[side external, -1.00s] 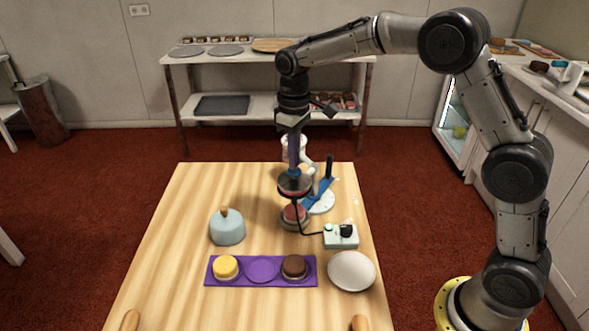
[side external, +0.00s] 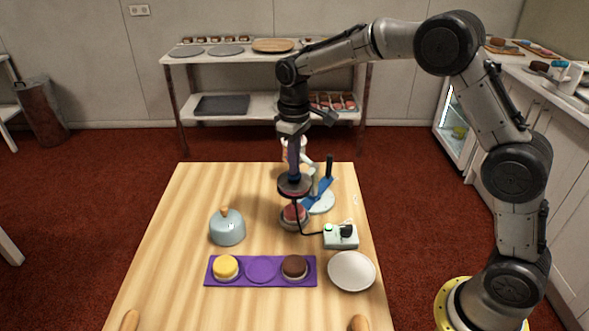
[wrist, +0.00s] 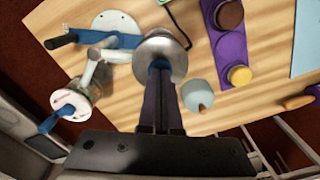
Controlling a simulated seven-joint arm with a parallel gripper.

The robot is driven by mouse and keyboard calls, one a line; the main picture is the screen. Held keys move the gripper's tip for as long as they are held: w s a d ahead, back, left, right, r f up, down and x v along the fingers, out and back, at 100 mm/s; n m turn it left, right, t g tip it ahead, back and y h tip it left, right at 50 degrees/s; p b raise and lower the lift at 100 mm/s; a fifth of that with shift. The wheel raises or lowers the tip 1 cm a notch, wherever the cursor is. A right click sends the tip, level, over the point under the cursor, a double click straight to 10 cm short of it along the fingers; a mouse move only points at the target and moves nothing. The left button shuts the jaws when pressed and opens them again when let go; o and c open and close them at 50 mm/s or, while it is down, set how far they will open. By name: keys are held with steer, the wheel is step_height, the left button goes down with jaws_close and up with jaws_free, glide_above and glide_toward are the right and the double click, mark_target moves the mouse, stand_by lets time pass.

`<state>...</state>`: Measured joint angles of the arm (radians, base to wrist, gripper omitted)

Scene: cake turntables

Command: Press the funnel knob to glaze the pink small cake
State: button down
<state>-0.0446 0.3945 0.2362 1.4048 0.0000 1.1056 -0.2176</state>
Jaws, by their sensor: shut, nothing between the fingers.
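The pink small cake (side external: 294,213) sits on a small round stand (side external: 287,224) under the funnel, in the side view. The funnel (side external: 291,187) is a dark, shiny disc just above the cake. In the wrist view it shows as a silver disc (wrist: 150,50). My gripper (side external: 294,175) is shut and empty, pointing straight down onto the middle of the funnel. It also shows in the wrist view (wrist: 161,68), where its fingertips cover the knob, apart from a bit of blue at their ends. I cannot see clearly whether glaze is on the cake.
A blue stand (side external: 318,192) with a white round base is beside the funnel. A wired control box (side external: 333,240) and white plate (side external: 351,270) are at right. A purple tray (side external: 262,270) holds a yellow and a brown cake. A pale-blue dome (side external: 227,231) stands at left.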

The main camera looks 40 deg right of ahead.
steer(key=shift+r, duration=0.5)
steer(key=shift+f, duration=0.5)
stand_by(1.5)
step_height(320, 180, up, 7)
stand_by(0.8)
stand_by(1.1)
